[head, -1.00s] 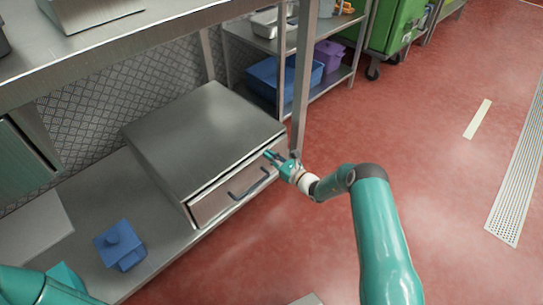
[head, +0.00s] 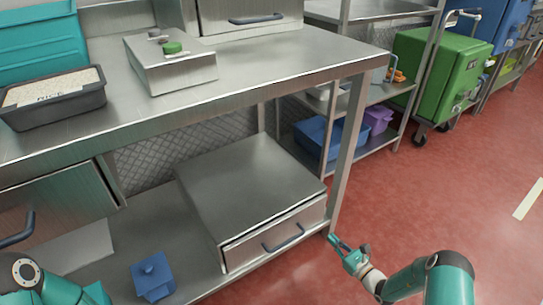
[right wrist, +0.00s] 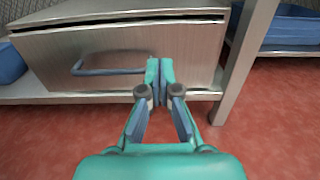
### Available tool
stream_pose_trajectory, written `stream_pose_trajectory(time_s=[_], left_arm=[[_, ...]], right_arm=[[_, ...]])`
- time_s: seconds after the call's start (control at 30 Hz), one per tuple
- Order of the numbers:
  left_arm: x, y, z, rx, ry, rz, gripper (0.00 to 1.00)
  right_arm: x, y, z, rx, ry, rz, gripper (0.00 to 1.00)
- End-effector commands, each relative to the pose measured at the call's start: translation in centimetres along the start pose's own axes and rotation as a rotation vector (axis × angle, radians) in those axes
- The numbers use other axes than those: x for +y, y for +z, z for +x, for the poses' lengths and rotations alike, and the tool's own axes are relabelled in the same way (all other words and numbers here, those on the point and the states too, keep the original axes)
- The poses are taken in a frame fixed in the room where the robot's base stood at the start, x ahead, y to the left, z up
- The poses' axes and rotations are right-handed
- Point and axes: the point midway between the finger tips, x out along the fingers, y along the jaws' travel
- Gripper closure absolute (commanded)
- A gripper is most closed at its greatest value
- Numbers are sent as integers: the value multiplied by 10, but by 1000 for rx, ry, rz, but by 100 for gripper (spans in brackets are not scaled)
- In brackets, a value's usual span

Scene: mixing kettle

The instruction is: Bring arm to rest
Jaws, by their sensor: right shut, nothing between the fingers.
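My right gripper (head: 344,247) is low in front of the bench, to the right of the steel drawer box (head: 262,172) on the lower shelf. In the right wrist view the gripper (right wrist: 160,64) is shut and empty, its fingertips together in front of the drawer front (right wrist: 120,55). The drawer handle (head: 283,238) lies left of the fingertips, and in the wrist view the handle (right wrist: 112,71) is free of them. The drawer looks almost shut, with a thin dark gap along its top. Teal parts of my left arm show at bottom left; the left gripper is not visible.
The bench leg (head: 347,150) is close to my right gripper. A rice tub (head: 55,97) and a steel box with a green button (head: 172,62) stand on the worktop. Red floor (head: 440,190) is free at right.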

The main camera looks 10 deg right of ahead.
Motion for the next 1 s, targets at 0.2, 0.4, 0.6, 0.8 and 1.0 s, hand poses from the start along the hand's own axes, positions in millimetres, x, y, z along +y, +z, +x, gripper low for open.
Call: stream_pose_trajectory(time_s=[0.2, 0.4, 0.6, 0.8, 1.0], left_arm=[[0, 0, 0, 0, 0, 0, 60], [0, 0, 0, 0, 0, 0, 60], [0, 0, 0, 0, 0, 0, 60], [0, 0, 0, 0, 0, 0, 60], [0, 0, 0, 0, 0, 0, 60]], right_arm=[[25, 32, 36, -42, 78, -37, 100], [138, 75, 64, -30, 393, -66, 100], [280, 64, 7, 162, 892, -203, 100], [356, 31, -118, 358, 1421, -550, 100], [342, 0, -210, 385, 1780, -1083, 100]])
